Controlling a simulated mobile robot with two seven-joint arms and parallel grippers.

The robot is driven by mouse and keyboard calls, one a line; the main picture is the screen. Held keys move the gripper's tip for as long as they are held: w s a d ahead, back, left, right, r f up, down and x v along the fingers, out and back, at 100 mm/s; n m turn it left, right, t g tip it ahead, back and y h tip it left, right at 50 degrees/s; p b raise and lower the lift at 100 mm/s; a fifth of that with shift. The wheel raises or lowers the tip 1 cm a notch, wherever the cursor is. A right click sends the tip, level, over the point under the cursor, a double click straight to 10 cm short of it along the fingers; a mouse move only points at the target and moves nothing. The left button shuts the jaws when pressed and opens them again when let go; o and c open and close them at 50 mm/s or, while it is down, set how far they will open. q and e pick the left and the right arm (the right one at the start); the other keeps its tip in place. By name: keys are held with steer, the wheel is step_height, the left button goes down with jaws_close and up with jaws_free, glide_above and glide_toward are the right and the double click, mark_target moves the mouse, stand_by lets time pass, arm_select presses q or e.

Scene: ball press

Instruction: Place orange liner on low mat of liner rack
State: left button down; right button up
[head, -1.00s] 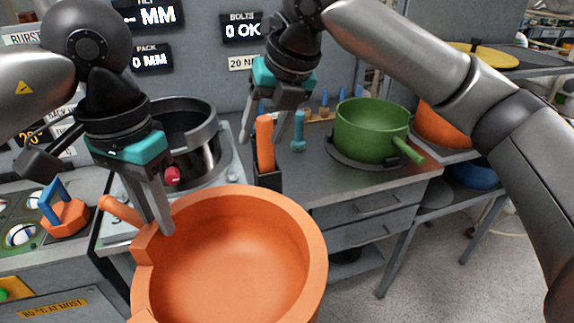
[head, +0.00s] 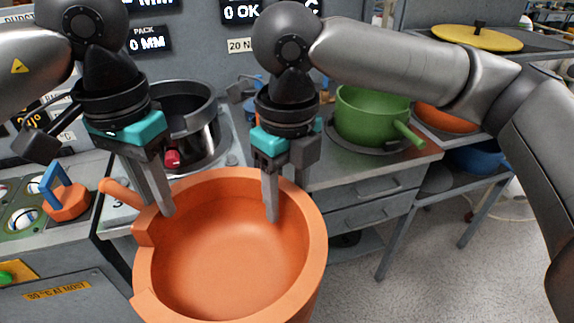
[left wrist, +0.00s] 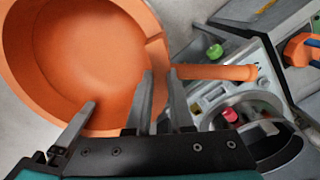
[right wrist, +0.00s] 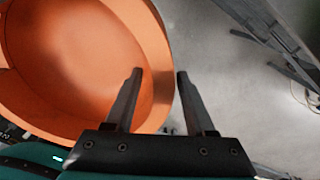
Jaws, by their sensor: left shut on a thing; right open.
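The large orange liner (head: 235,270), a deep round bowl with a thick rim and a notch at its left, fills the front middle of the head view. My left gripper (head: 160,209) is shut on its back-left rim. In the left wrist view the liner (left wrist: 85,50) shows at upper left, beside that gripper (left wrist: 160,95). My right gripper (head: 286,205) is open at the back-right rim. In the right wrist view its fingers (right wrist: 158,78) stand on either side of the rim. A dark round mat (head: 438,179) lies on the low shelf of the right-hand rack.
A green pot (head: 372,118) sits on the drawer bench behind. The rack also holds a yellow lid (head: 478,37), an orange vessel (head: 447,118) and a blue vessel (head: 478,153). A dark metal pot (head: 185,115) stands back left. Open floor lies at front right.

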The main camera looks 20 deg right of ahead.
mark_target(286, 213)
steer(key=shift+f, duration=1.95)
steer(key=shift+c, duration=0.2)
jaws_close()
arm_select(q)
steer(key=shift+d, duration=0.15)
arm_select(e)
steer(key=shift+a, duration=0.1)
arm_select(q)
steer(key=c, duration=0.7)
jaws_free()
steer(key=shift+r, duration=0.1)
